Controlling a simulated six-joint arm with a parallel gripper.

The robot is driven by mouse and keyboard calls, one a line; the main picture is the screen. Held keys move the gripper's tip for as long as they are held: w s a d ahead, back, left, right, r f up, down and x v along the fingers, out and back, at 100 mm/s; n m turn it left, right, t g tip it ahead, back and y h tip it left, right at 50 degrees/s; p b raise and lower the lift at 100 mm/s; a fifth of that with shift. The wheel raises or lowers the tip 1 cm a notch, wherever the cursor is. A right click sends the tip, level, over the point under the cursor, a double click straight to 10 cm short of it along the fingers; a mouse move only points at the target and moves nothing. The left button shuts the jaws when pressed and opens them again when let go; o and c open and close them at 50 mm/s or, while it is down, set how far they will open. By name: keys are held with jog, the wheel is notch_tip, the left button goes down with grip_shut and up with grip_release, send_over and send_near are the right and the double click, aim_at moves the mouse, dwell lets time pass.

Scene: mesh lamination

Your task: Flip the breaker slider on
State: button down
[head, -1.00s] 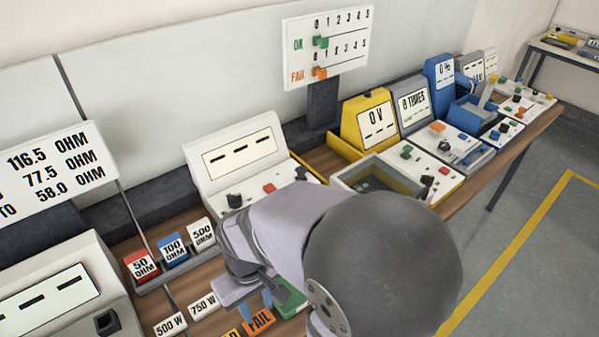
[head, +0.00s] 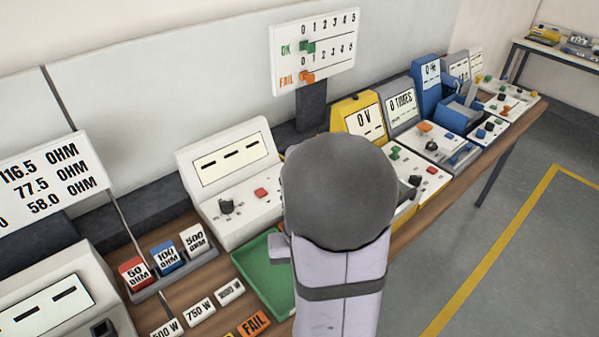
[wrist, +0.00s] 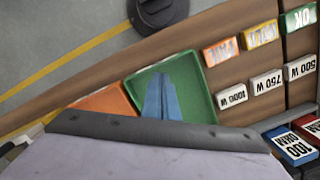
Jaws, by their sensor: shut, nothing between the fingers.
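No control in view is labelled as the breaker slider, and I cannot tell which one it is. One candidate is a black control (head: 415,181) on the white panel right of my arm, beside green and red buttons. Another is the black knob (head: 226,206) on the grey console, near a red button (head: 261,193). My gripper (wrist: 161,98) shows in the wrist view with its blue fingers together and empty, over the green tray (wrist: 200,95). In the head view my arm hides the fingers. The green tray also shows there (head: 262,270), left of my arm.
An orange tray (wrist: 100,105) adjoins the green one. FAIL (head: 254,324) and wattage blocks (head: 200,311) lie in front, with ohm blocks (head: 167,256) in a rack at left. A yellow meter (head: 361,119) and blue units stand along the bench to the right.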

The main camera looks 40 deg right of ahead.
jog(key=w+d+r+m+t, duration=0.1)
jog(key=w+d+r+m, duration=0.2)
jog(key=d, duration=0.4)
jog(key=w+d+r+m+t, duration=0.1)
jog(key=w+d+m, duration=0.3)
jog(key=d, duration=0.4)
jog(key=w+d+r+m+t, duration=0.1)
jog(key=w+r+m, duration=0.3)
jog(key=m, duration=0.7)
jog(key=w+d+r+m+t, duration=0.2)
jog(key=w+r+m, duration=0.3)
jog(key=m, duration=0.6)
jog(key=shift+w+d+r+h+p, duration=0.15)
jog(key=shift+d+r+h+p, duration=0.15)
jog(key=shift+d, duration=0.5)
jog(key=shift+f, duration=0.15)
